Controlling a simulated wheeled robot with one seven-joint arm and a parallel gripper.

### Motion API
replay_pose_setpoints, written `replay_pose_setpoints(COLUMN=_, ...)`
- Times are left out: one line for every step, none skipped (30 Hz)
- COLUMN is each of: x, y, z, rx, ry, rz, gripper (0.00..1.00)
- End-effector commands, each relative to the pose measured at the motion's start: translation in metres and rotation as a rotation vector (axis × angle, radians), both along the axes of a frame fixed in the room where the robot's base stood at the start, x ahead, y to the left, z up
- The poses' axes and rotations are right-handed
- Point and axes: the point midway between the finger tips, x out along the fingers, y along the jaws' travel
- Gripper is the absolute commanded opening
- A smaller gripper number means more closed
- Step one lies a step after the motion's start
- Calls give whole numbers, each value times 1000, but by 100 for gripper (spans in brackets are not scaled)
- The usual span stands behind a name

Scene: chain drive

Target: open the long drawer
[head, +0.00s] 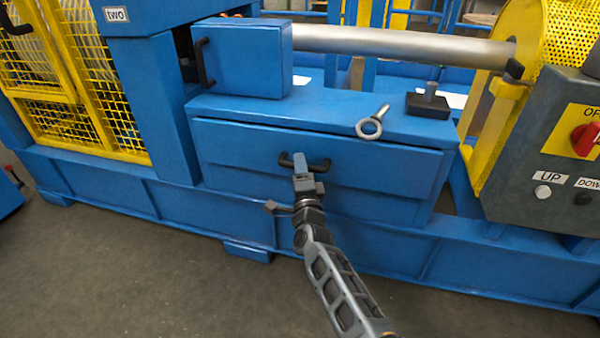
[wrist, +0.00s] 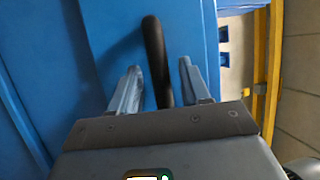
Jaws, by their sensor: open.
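The long drawer (head: 240,146) is a wide blue front in the middle of the blue machine, and it looks shut. My gripper (head: 300,162) is at the handle in the head view. In the wrist view my gripper (wrist: 160,82) is open, with one finger on each side of the black handle (wrist: 155,50). Gaps show between the handle and both fingers. The gripper partly covers the handle in the head view.
A blue box with a black handle (head: 245,62) is above left. A grey control panel (head: 570,150) is at right. The floor (head: 150,270) in front is clear.

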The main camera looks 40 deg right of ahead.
Motion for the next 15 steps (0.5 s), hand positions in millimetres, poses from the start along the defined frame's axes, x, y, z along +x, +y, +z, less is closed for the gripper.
replay_pose_setpoints(x=4, y=-3, z=0, rx=0, ry=-1, rz=-2, gripper=46)
replay_pose_setpoints(x=5, y=-4, z=0, rx=0, ry=-1, rz=-2, gripper=46)
replay_pose_setpoints(x=6, y=-5, z=1, rx=0, ry=0, rz=-2, gripper=46)
replay_pose_setpoints(x=7, y=-5, z=1, rx=0, ry=0, rz=-1, gripper=46)
replay_pose_setpoints(x=7, y=-5, z=1, rx=0, ry=0, rz=-1, gripper=46)
replay_pose_setpoints(x=8, y=-5, z=2, rx=-1, ry=0, rz=0, gripper=46)
replay_pose_setpoints(x=8, y=-5, z=2, rx=-1, ry=0, rz=0, gripper=46)
replay_pose_setpoints(x=8, y=-5, z=2, rx=-1, ry=1, rz=1, gripper=46)
replay_pose_setpoints(x=8, y=-5, z=2, rx=-1, ry=1, rz=1, gripper=46)
replay_pose_setpoints(x=8, y=-5, z=2, rx=-1, ry=1, rz=1, gripper=46)
replay_pose_setpoints(x=8, y=-5, z=2, rx=-1, ry=1, rz=1, gripper=46)
replay_pose_setpoints(x=8, y=-5, z=2, rx=-1, ry=1, rz=1, gripper=45)
replay_pose_setpoints(x=8, y=-5, z=2, rx=-1, ry=1, rz=1, gripper=43)
replay_pose_setpoints(x=8, y=-5, z=2, rx=-1, ry=1, rz=1, gripper=40)
replay_pose_setpoints(x=8, y=-5, z=2, rx=-1, ry=1, rz=1, gripper=36)
